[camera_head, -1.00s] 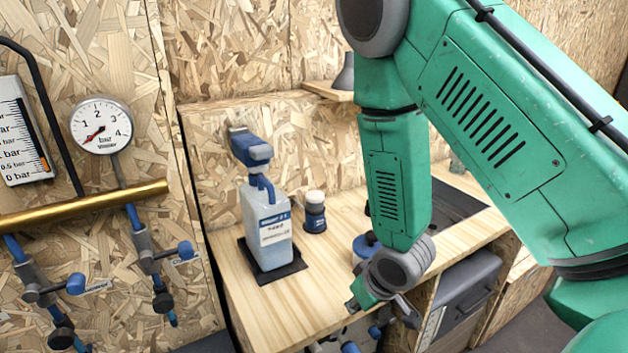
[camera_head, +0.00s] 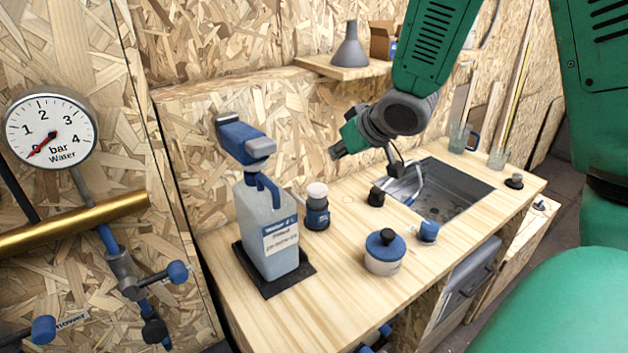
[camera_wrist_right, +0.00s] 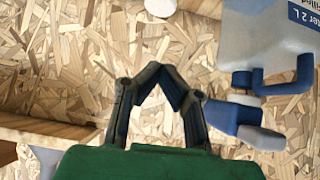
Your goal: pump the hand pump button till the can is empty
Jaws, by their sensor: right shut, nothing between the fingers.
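The can (camera_head: 268,225) is a translucent pale bottle with a white label, upright on a black mat (camera_head: 300,272). A blue and grey pump head (camera_head: 242,138) sits above it, with a blue curved spout below. My right gripper (camera_head: 340,150) is up in the air to the right of the pump head, apart from it. In the right wrist view its dark fingers (camera_wrist_right: 160,72) meet at the tips with nothing between them. That view looks upside down: the can (camera_wrist_right: 262,40) is at upper right and the pump head (camera_wrist_right: 238,118) right of the fingers. My left gripper is not in view.
A small blue pot with a white top (camera_head: 317,205) stands right of the can. A blue-lidded jar (camera_head: 384,252), a small blue cap (camera_head: 428,231) and a sink (camera_head: 445,190) are farther right. A shelf (camera_head: 340,67) with a grey funnel hangs behind. A pressure gauge (camera_head: 50,130) is at left.

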